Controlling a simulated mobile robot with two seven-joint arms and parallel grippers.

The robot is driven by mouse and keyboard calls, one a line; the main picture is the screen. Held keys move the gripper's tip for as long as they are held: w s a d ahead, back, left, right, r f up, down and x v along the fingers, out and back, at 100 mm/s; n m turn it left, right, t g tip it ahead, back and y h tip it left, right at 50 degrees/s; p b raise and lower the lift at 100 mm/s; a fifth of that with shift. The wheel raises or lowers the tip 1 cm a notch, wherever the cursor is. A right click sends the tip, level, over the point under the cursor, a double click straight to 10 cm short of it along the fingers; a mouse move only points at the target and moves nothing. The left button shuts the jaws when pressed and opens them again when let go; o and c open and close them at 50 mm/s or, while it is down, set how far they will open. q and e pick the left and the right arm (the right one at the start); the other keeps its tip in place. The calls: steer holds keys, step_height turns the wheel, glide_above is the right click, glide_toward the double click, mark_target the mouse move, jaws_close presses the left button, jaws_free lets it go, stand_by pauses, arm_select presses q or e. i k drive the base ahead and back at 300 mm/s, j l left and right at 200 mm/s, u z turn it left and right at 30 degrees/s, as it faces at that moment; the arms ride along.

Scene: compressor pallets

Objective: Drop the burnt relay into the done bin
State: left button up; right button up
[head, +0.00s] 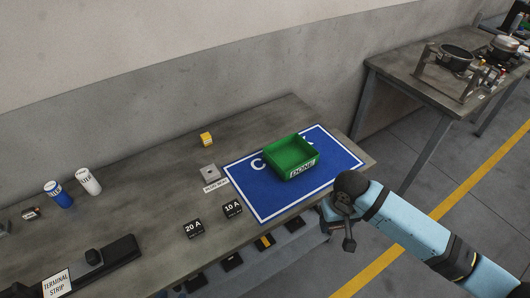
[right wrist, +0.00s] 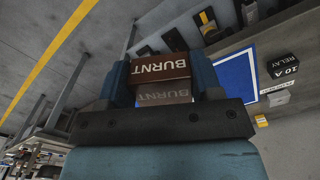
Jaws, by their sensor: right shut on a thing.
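The green done bin (head: 276,169) stands open on a blue mat (head: 262,211) at the right part of the workbench, its DONE label facing front. My right gripper (head: 348,243) is beside the bench's right front edge, to the right of and in front of the bin, not over it. In the right wrist view it is shut on the burnt relay (right wrist: 160,67), a block with a brown face and a grey face, both marked BURNT. My left gripper is not in view.
Black 20 A (head: 193,230) and 10 A (head: 233,209) relays stand left of the mat. A yellow block (head: 206,139) and a small grey box (head: 209,172) are behind them. Several dark parts lie on a lower shelf at the bench front. Another table (head: 410,75) stands back right.

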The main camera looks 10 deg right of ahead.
mark_target(294, 162)
steer(key=l+u, duration=1.25)
steer(key=l, duration=0.35)
steer(key=k, duration=0.05)
